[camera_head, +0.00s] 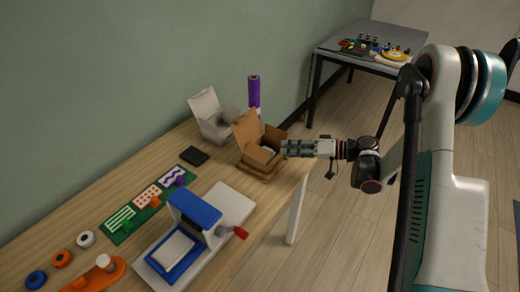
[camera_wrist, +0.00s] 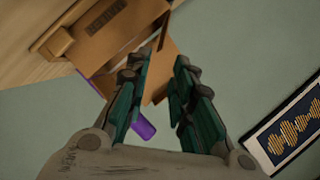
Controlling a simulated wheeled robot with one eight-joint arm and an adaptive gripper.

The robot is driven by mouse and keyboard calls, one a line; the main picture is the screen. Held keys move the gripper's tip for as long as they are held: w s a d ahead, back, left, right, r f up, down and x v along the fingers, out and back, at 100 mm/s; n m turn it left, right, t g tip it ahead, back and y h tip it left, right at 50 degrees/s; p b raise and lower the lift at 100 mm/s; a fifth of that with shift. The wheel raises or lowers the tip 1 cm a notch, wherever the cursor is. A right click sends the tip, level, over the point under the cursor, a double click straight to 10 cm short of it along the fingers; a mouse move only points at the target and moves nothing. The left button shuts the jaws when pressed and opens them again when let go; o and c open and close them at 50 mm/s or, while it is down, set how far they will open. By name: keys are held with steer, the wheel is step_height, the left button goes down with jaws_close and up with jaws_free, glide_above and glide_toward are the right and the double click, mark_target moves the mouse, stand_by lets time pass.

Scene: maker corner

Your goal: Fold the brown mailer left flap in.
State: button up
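The brown mailer (camera_head: 246,131) is an open cardboard box near the table's right end, its lid standing up at the back and a flap at its side. My gripper (camera_head: 284,148) reaches in from the right, its fingertips at the box's right side. In the wrist view the brown mailer (camera_wrist: 115,35) fills the top, and brown card shows between and beyond the fingers. My gripper (camera_wrist: 163,62) is open there, with a clear gap between its green fingers. I cannot tell whether a finger touches the card. Which flap is the left one is unclear.
A white open box (camera_head: 212,118) and a purple cylinder (camera_head: 254,90) stand behind the mailer. A black flat item (camera_head: 194,156) lies to its left. A blue and white press (camera_head: 196,210) with a red handle stands in front. Floor is free beyond the table's right edge.

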mark_target(260, 148)
steer(key=b+x, duration=0.3)
steer(key=x, duration=0.8)
steer(key=shift+a, duration=0.1)
jaws_close()
